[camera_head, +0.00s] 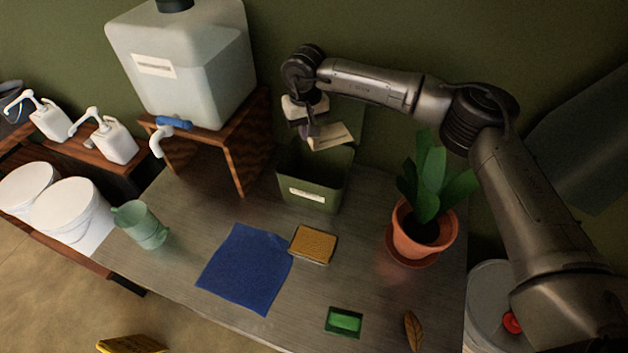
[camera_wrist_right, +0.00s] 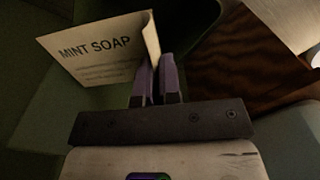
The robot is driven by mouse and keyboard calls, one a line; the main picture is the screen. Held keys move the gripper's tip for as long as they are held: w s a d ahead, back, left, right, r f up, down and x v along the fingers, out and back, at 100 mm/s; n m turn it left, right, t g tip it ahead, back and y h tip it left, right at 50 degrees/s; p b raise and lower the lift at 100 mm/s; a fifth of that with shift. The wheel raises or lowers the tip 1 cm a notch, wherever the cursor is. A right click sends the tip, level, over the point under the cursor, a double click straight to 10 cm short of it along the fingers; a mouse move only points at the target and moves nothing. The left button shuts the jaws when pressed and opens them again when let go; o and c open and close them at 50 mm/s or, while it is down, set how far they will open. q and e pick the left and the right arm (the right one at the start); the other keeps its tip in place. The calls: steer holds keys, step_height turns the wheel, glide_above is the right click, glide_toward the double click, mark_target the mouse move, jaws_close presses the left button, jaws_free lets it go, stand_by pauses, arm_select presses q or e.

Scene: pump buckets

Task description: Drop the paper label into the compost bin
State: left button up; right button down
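The paper label (camera_head: 331,136) is a cream card; in the right wrist view (camera_wrist_right: 103,48) it reads "MINT SOAP". My right gripper (camera_head: 308,131) is shut on one edge of the label; its purple fingers (camera_wrist_right: 157,78) show close together in the wrist view. It holds the label above the green compost bin (camera_head: 312,190), which stands at the back of the table with a pale label on its front. The label is over the bin's opening, near its top. The bin's inside is mostly hidden. My left gripper is not in view.
A potted plant (camera_head: 416,229) stands right of the bin. A large water container (camera_head: 184,72) on a wooden stand (camera_head: 239,146) is at its left. A blue cloth (camera_head: 247,268), sponge (camera_head: 313,245), green soap bar (camera_head: 344,321), dry leaf (camera_head: 412,330) and green cup (camera_head: 141,225) lie or stand on the table.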

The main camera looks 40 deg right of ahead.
steer(key=shift+f+b, duration=0.95)
steer(key=shift+f, duration=0.8)
steer(key=c, duration=1.2)
jaws_free()
steer(key=shift+c, duration=0.2)
step_height(320, 180, up, 12)
steer(key=shift+r+b, duration=0.25)
steer(key=shift+b, duration=0.1)
steer(key=shift+r, duration=0.7)
